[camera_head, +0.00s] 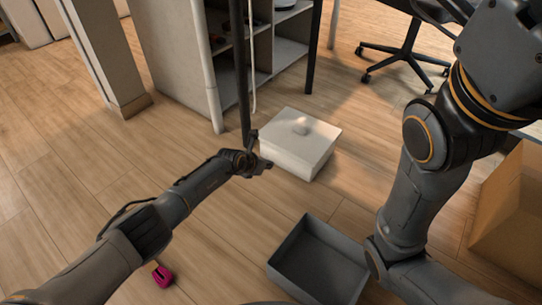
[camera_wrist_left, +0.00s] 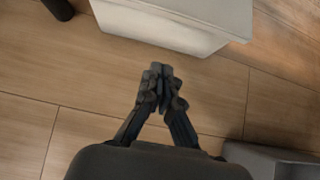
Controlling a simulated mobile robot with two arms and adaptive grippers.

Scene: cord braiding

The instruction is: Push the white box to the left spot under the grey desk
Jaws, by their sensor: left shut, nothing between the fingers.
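A white box (camera_head: 301,148) with a small raised lump on its top stands on the wooden floor, in front of an open grey shelf unit. In the left wrist view the side of the white box (camera_wrist_left: 170,25) fills the top. My left gripper (camera_head: 264,168) is shut and empty, low beside the box's near left side. In the left wrist view its fingertips (camera_wrist_left: 160,70) point at the box, with a narrow strip of floor between. The grey desktop is not clearly in view; dark upright legs (camera_head: 315,45) stand behind the box. My right gripper is out of view.
A grey open bin (camera_head: 283,266) stands on the near floor, partly behind my right arm. A cardboard box (camera_head: 512,215) is at right, an office chair (camera_head: 402,55) behind. A pink object (camera_head: 162,276) lies near my left arm.

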